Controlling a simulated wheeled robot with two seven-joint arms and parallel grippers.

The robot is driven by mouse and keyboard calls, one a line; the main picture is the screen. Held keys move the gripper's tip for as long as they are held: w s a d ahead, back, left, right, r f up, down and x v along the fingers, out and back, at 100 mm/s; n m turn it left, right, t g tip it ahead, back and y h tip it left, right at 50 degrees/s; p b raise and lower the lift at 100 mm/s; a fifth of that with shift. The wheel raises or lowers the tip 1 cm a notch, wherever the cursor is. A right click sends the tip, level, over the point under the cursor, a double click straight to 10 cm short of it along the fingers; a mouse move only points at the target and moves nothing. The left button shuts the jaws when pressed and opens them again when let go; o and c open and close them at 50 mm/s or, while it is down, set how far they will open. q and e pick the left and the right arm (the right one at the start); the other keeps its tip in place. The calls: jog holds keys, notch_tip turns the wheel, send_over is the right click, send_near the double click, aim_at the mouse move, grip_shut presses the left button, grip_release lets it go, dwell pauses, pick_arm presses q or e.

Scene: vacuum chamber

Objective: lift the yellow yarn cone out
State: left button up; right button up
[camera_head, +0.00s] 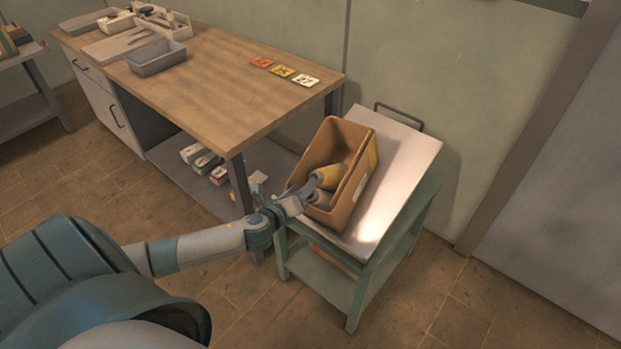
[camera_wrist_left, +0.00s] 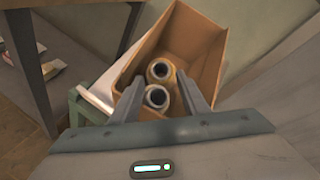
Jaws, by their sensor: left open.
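The yellow yarn cone (camera_head: 330,176) lies in an orange-brown open bin (camera_head: 357,190) on a small green cart. In the left wrist view the cone (camera_wrist_left: 161,70) shows its round end with a dark hole, beyond a grey cone (camera_wrist_left: 156,97) that lies closer to me. The grey cone also shows in the head view (camera_head: 321,198). My left gripper (camera_head: 312,187) is at the bin's near left side, with its fingers reaching over the rim. In the left wrist view its fingers (camera_wrist_left: 162,98) are open, on either side of the grey cone's end. My right gripper is not in view.
The cart's pale top (camera_head: 398,170) has bare room right of the bin, with a handle at the back. A wooden workbench (camera_head: 220,75) stands left of the cart, holding a grey tray (camera_head: 157,57) and several coloured number cards (camera_head: 282,71). A wall is behind.

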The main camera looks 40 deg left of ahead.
aim_at(328, 179)
pick_arm(q)
jog(key=x, duration=0.5)
jog(key=shift+w+p, duration=0.2)
jog(key=shift+p, duration=0.15)
jog(key=shift+w+a+f, duration=0.1)
jog(key=shift+w+f, duration=0.05)
jog(key=shift+w, duration=0.15)
